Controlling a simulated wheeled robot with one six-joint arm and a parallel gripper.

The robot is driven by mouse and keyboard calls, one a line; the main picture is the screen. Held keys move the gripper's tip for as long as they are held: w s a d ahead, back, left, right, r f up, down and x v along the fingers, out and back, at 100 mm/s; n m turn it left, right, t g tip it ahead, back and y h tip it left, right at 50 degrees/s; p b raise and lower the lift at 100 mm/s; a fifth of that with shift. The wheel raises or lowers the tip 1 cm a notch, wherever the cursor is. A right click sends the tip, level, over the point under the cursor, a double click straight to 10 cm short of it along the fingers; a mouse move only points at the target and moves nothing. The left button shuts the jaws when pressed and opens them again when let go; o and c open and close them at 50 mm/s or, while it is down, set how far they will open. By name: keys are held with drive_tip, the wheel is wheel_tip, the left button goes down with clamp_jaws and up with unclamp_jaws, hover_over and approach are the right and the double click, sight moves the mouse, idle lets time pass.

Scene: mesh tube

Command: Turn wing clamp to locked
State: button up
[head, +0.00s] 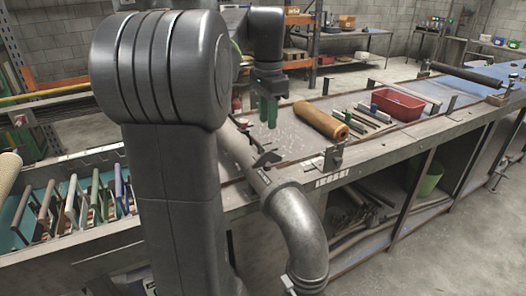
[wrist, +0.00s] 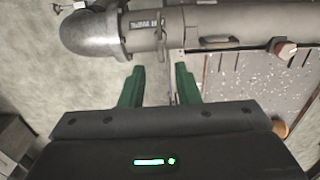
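My gripper (head: 268,112) hangs above the bench with its two green fingers pointing down. In the wrist view my gripper (wrist: 160,82) is open, with a clear gap between the fingers. A grey metal pipe (wrist: 228,24) runs across the top of that view and ends in an elbow (wrist: 95,33) at the left. A dark clamp-like piece (head: 265,158) sits on the pipe near the elbow (head: 295,215) in the head view. The clamp's setting is unclear.
On the bench lie a tan roll (head: 320,121), several rods and a red bin (head: 397,103). A metal bracket (head: 334,157) stands at the bench edge. A rack of several handled tools (head: 72,205) is at the left.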

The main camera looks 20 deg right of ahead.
sight(271, 159)
wheel_tip(271, 159, down, 12)
drive_tip(key=shift+r, duration=0.25)
drive_tip(key=shift+c, duration=0.4)
clamp_jaws()
